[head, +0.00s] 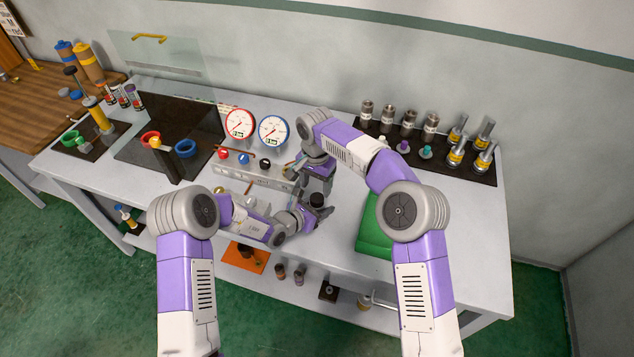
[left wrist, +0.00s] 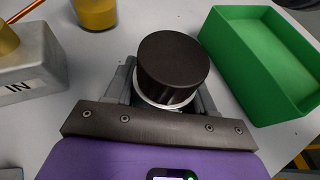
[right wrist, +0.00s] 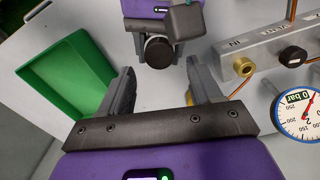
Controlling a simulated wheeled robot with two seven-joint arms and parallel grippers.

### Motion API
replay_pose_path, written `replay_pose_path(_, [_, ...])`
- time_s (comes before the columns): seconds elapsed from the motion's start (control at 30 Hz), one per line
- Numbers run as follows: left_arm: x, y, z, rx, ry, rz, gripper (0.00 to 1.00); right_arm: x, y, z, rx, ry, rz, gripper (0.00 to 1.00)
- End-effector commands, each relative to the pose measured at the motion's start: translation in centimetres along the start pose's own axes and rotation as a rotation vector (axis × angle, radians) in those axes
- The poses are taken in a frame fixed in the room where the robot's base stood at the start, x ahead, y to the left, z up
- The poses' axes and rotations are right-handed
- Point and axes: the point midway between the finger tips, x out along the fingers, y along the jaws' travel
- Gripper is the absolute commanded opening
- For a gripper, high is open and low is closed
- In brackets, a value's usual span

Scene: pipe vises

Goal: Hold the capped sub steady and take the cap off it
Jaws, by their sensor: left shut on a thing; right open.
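The capped sub stands upright over the worktable, its broad black cap (head: 317,199) on top. In the left wrist view the cap (left wrist: 172,62) sits above a narrow strip of silver body (left wrist: 165,103); the lower body is hidden. My left gripper (head: 308,212) is shut on the sub, one finger on each side below the cap. My right gripper (head: 318,178) is open and empty. In the right wrist view the cap (right wrist: 158,51) lies ahead of the right fingers (right wrist: 160,78), between their directions and apart from them.
A green bin (head: 372,238) stands to the right of the sub. A grey manifold (head: 250,172) with coloured knobs and two gauges (head: 273,130) stands to the left and behind. A dark mat (head: 480,168) with several metal fittings lies at the back right. The table's right front is clear.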

Motion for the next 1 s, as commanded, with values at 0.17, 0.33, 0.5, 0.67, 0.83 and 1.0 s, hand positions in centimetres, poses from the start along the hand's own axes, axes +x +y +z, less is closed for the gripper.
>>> replay_pose_path(0.17, [0.0, 0.0, 0.0, 0.000, -0.001, 0.000, 0.00, -1.5, 0.1, -0.2, 0.129, 0.000, -0.003, 0.64])
replay_pose_path(0.33, [0.0, 0.0, 0.0, 0.000, -0.001, 0.000, 0.00, -1.6, 0.2, -0.3, 0.184, 0.002, -0.001, 0.64])
replay_pose_path(0.5, [0.0, 0.0, 0.0, 0.000, -0.001, 0.000, 0.00, 0.7, 0.3, -0.2, 0.185, 0.001, 0.001, 0.64])
replay_pose_path(0.67, [0.0, 0.0, 0.0, 0.000, -0.001, 0.000, 0.00, 3.2, 0.2, -0.2, 0.185, 0.000, -0.001, 0.64])
replay_pose_path(0.83, [0.0, 0.0, 0.0, 0.000, -0.001, 0.000, 0.00, 5.1, 0.2, -0.2, 0.184, 0.002, -0.002, 0.64])
replay_pose_path(1.0, [0.0, 0.0, 0.0, 0.000, -0.001, 0.000, 0.00, 5.8, 0.2, -0.3, 0.184, 0.003, -0.003, 0.64])
